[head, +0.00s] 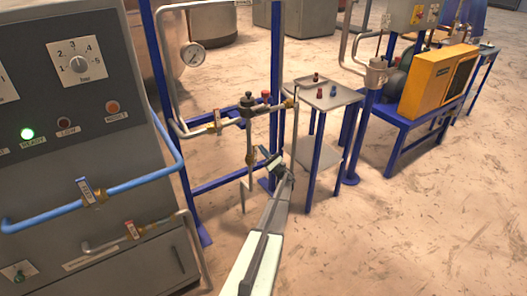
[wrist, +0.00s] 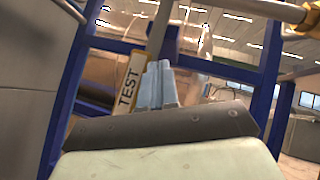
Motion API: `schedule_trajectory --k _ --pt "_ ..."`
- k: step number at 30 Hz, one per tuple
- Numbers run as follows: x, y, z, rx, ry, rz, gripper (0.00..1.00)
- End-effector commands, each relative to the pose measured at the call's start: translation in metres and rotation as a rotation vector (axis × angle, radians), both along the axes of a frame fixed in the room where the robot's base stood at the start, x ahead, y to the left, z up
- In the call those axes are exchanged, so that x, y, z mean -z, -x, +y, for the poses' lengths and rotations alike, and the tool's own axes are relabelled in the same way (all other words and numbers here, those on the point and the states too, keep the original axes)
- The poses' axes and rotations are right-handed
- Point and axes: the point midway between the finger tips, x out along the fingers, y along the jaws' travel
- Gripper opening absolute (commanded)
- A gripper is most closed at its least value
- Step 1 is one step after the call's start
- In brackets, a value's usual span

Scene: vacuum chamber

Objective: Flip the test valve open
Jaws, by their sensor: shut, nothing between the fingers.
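The plate marked TEST (wrist: 130,88), white with a yellow end, stands tilted just left of my gripper's fingers in the wrist view. The valve body behind it is hidden there. In the head view a small brass fitting (head: 251,158) sits low on the thin vertical pipe, right by my gripper (head: 265,155). The TEST lettering cannot be read in that view. My gripper's fingers also show in the wrist view (wrist: 158,85); they are shut and empty, close beside the plate. I cannot tell whether they touch it.
Blue frame posts (head: 277,70) and pipes surround my gripper. A brass valve (head: 213,124) sits on the pipe to its left. A small side table (head: 335,97) with knobs stands to the right. The grey control cabinet (head: 100,140) is at left. Open floor lies at lower right.

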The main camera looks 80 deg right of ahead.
Motion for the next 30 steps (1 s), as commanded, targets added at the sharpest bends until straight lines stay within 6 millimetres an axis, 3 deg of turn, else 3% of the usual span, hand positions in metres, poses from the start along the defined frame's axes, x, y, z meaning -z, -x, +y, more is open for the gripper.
schedule_trajectory --k 8,14,19,30 --pt "0.0 0.001 -0.001 0.001 0.0 -0.001 0.0" --pt "0.001 0.012 -0.013 0.001 0.0 0.0 0.0" --pt "0.002 0.035 -0.033 0.002 0.0 0.001 0.0" --pt "0.003 0.103 -0.029 0.001 0.0 0.0 0.0"
